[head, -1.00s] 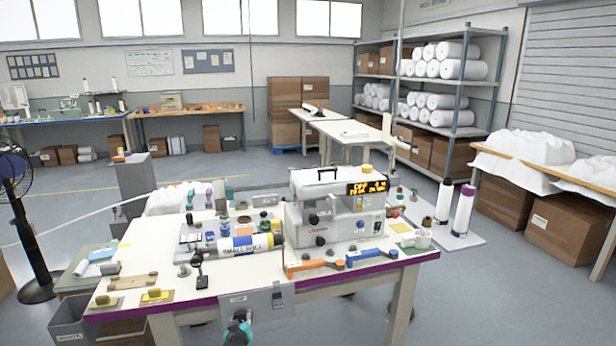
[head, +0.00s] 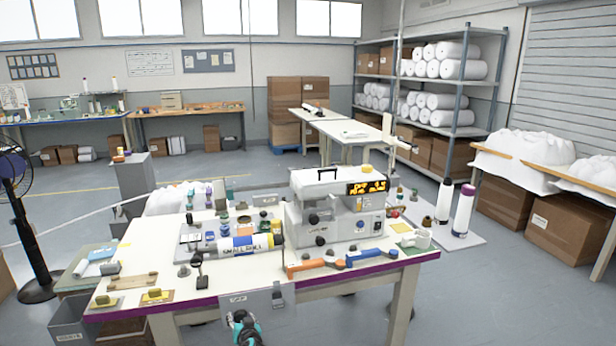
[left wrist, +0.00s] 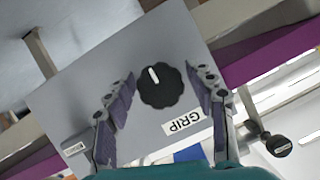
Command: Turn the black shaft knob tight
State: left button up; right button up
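A round black knob (left wrist: 160,87) with a white pointer line sits on a grey plate (left wrist: 200,141) marked GRIP in the left wrist view. My left gripper (left wrist: 158,88) is open, with one finger on each side of this knob and a gap to it on both sides. In the head view my left gripper (head: 242,322) is low in front of the grey plate (head: 262,299) at the table's front edge. Another black knob (left wrist: 276,144) on a rod, with a small label, shows at the right of the left wrist view. I cannot tell which knob is the shaft knob. My right gripper is not in view.
The white table (head: 140,262) carries a grey machine (head: 335,215) with a lit display, a labelled roll (head: 245,245), an orange-handled tool (head: 312,265) and a blue-handled one (head: 370,257). A grey bin (head: 68,320) stands at the table's left.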

pick_arm(q)
jog(key=shift+s, duration=0.1)
jog(key=shift+s+d, duration=0.3)
jog(key=shift+s, duration=0.8)
jog(key=shift+s+d, duration=0.35)
jog(key=shift+s, duration=0.75)
jog(key=shift+s+d, duration=0.3)
jog(key=shift+s, duration=0.8)
jog(key=s+r+g+h, duration=0.1)
jog(key=s+r+g, duration=0.1)
jog(key=s+r, duration=0.75)
jog(key=s+r+g+h, duration=0.1)
jog(key=s+r, duration=0.5)
jog(key=r, duration=0.6)
jog(key=s+d+g+h, duration=0.1)
jog(key=s, duration=0.7)
jog(key=s+d+g+h, duration=0.1)
jog(key=s+d, duration=0.1)
jog(key=s, duration=0.7)
jog(key=s+d+h, duration=0.1)
jog(key=s, duration=0.8)
jog(key=shift+s+d+m+g, duration=0.25)
jog(key=shift+m+g, duration=0.15)
